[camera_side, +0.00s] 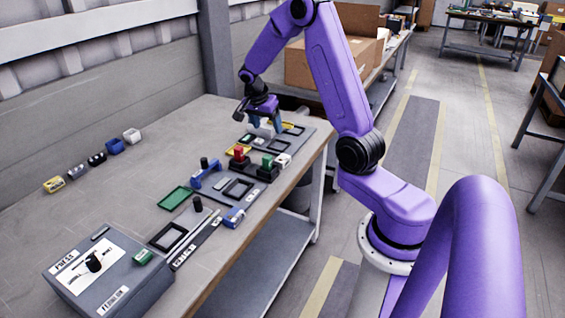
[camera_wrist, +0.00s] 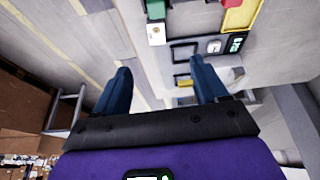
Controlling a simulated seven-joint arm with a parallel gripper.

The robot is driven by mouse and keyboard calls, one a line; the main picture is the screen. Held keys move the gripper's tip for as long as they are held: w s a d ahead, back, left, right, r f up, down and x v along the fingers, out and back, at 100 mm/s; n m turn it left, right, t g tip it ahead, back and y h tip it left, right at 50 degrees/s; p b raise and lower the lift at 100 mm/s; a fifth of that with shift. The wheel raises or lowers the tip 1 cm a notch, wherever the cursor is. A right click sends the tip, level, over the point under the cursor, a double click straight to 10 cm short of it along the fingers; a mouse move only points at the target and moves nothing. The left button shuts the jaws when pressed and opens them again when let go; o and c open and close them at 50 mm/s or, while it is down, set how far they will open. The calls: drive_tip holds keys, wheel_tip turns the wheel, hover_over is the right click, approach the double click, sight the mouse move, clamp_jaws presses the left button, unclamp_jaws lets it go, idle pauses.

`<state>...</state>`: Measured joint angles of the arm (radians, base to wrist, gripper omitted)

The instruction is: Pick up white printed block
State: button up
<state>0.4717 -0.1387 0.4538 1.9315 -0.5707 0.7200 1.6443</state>
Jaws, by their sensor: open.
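My gripper (camera_side: 264,125) hangs over the far end of the panels on the bench, its blue fingers apart. In the wrist view my gripper (camera_wrist: 162,67) is open, with nothing visibly held between the fingers. A small white block (camera_side: 283,160) sits beside the green knob near the bench's front edge. In the wrist view a white block with a dark printed mark (camera_wrist: 156,36) lies ahead of the fingers, below a green part. Another white block (camera_side: 132,135) ends the row of blocks along the wall side. I cannot tell which white block the task names.
Red (camera_side: 239,153) and green (camera_side: 267,161) knobs stand upright near my gripper. A green tray (camera_side: 175,198), a blue-handled part (camera_side: 207,175) and a grey press box (camera_side: 110,272) are nearer the camera. Bare bench lies between the panels and the wall-side row.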

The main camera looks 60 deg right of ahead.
drive_tip(key=d+m, duration=0.1)
drive_tip(key=d, duration=0.1)
hover_over(282, 158)
drive_tip(key=a, duration=0.2)
wheel_tip(282, 158, down, 11)
drive_tip(key=shift+w+f, duration=0.15)
drive_tip(key=shift+f, duration=0.05)
drive_tip(key=shift+a+x, duration=0.15)
drive_tip(key=shift+x, duration=1.25)
drive_tip(key=shift+a+x, duration=0.1)
drive_tip(key=shift+x, duration=1.3)
drive_tip(key=shift+f, duration=0.1)
drive_tip(key=c, duration=1.2)
